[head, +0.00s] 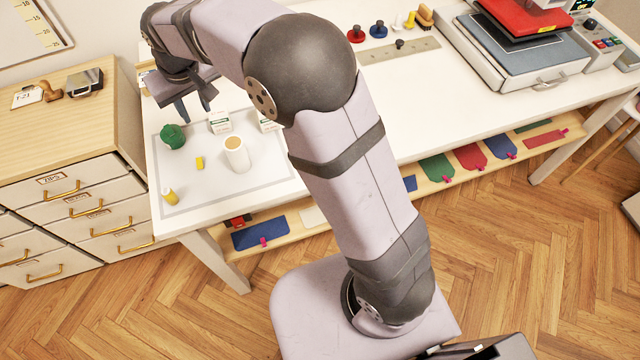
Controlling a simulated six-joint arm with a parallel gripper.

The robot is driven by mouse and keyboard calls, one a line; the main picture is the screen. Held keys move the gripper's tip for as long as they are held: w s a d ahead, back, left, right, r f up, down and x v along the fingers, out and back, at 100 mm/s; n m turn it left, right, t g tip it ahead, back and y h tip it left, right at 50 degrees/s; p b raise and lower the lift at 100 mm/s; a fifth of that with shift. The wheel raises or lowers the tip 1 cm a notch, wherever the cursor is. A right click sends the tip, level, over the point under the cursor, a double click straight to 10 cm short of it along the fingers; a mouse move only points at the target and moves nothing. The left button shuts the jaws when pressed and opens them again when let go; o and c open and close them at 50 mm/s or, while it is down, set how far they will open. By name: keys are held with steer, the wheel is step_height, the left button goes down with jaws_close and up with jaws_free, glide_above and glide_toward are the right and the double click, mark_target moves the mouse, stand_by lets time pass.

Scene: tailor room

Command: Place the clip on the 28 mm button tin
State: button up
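My gripper (195,111) is at the upper left in the head view, pointing down above the far part of a grey-bordered area on the white table. Its two fingers look apart, with nothing visible between them. Two small white boxes with green labels, the left box (219,121) and the right box (267,123), stand near it. My arm partly covers the right one. The label text is too small to read, so I cannot tell which thing is the 28 mm button tin. I cannot make out a clip for sure; it may be hidden or too small.
A green lump (172,136), a white cylinder (236,156), a small yellow piece (199,163) and a yellow-topped bottle (169,196) stand in the bordered area. A heat press (525,60) is at the right. A wooden cabinet (70,150) adjoins the table at left.

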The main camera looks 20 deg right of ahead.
steer(key=s+d+f+m+g+h, duration=0.15)
steer(key=s+d+f, duration=0.25)
steer(key=s+d, duration=1.05)
steer(key=s+d+f+m+g, duration=0.1)
steer(key=s+d+f, duration=0.1)
steer(key=s, duration=0.4)
steer(key=s+d+f+m+g, duration=0.1)
steer(key=s+d+f, duration=0.1)
steer(key=s+d, duration=0.3)
steer(key=shift+s, duration=0.5)
